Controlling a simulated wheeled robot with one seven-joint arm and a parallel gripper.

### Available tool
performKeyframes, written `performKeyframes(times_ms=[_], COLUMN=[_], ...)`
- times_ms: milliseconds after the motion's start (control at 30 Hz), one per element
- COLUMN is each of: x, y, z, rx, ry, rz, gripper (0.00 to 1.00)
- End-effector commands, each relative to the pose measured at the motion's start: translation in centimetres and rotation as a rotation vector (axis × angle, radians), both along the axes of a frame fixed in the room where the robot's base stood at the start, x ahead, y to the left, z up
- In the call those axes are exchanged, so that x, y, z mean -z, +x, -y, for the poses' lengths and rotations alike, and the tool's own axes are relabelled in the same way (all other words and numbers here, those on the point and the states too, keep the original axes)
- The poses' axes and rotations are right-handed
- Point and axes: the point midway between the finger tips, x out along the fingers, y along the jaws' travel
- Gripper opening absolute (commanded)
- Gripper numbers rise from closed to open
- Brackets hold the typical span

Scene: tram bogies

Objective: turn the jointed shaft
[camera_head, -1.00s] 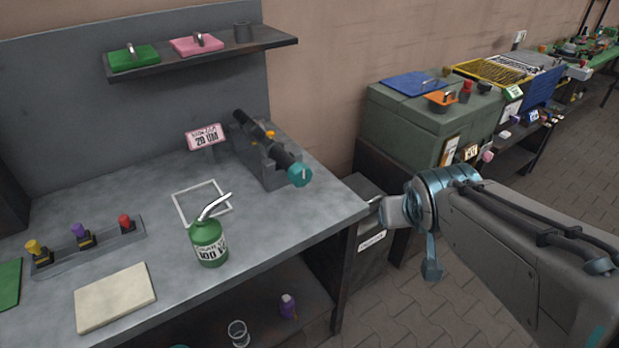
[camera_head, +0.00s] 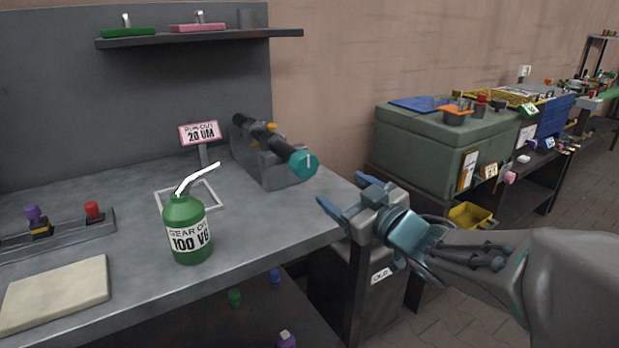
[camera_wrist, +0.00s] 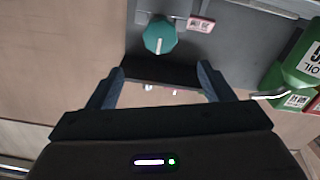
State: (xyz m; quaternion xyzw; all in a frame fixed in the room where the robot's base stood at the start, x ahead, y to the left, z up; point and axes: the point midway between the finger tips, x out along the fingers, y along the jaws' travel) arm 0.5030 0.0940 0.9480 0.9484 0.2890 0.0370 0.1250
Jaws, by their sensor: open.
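The jointed shaft (camera_head: 262,139) is a dark bar lying in a grey stand (camera_head: 262,165) at the right end of the bench. Its near end carries a teal round knob (camera_head: 303,163) with a pale line on its face. In the wrist view the teal knob (camera_wrist: 160,35) is ahead of the fingers, with the pale line running roughly up and down. My gripper (camera_head: 342,195) is open and empty, to the right of and below the knob, apart from it. In the wrist view my gripper (camera_wrist: 160,78) has its two fingers spread wide with nothing between them.
A green gear oil can (camera_head: 187,230) with a spout stands on the bench front, left of the stand. A run-out sign (camera_head: 200,133) stands behind it. A shelf (camera_head: 200,38) hangs above. A green cabinet (camera_head: 440,150) stands at the right.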

Motion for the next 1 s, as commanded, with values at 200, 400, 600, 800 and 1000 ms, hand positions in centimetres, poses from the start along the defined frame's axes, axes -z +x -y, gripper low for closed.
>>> performKeyframes(times_ms=[200, 400, 600, 800, 1000], x=[0.2, 0.2, 0.2, 0.0, 0.0], y=[2.2, 5.8, 9.0, 10.8, 11.3], z=[-1.6, -4.1, -6.2, -7.4, -7.7], rx=[-0.008, -0.007, -0.004, -0.004, -0.004], ry=[0.0, 0.001, 0.001, 0.001, 0.001], rz=[0.001, 0.002, 0.001, 0.002, 0.002], gripper=[0.75, 0.75, 0.75, 0.75, 0.75])
